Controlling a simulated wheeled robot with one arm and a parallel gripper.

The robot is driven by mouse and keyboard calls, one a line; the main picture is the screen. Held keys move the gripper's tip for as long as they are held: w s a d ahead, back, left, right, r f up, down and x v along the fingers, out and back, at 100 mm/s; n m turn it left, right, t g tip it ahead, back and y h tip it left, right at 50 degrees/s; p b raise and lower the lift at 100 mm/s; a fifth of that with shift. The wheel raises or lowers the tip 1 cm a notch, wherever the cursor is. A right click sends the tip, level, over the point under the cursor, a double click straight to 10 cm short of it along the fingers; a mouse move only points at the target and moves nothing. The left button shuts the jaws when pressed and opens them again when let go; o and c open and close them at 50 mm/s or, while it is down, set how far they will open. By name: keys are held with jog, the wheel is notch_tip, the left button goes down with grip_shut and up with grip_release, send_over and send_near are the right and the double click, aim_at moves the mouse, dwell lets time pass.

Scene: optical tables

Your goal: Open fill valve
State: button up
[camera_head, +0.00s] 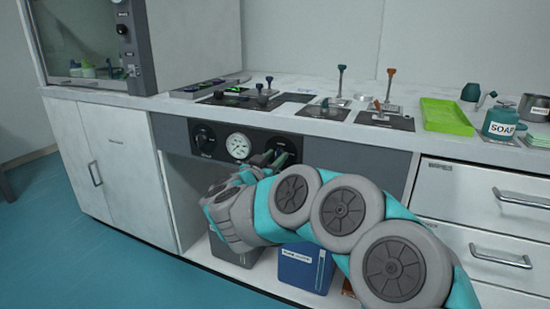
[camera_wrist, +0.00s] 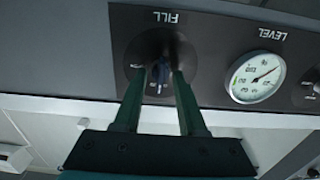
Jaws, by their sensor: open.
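The fill valve is a dark round knob (camera_wrist: 160,62) under the label FILL, on the dark front panel. In the head view it is the right-hand knob (camera_head: 284,143), partly hidden by my gripper. My gripper (camera_head: 272,162) is in front of it, with the arm reaching in from the right. In the wrist view my gripper (camera_wrist: 160,82) is open, one green finger on each side of the knob's bluish handle. I cannot tell whether the fingers touch the handle.
A round white gauge (camera_head: 238,146) marked LEVEL sits beside the fill valve, with another dark knob (camera_head: 203,138) beyond it. A blue container (camera_head: 305,268) stands in the open space below. The counter above holds small levers, a green tray (camera_head: 447,116) and a soap pot (camera_head: 501,124).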

grip_shut()
dwell(0.3)
dwell(0.3)
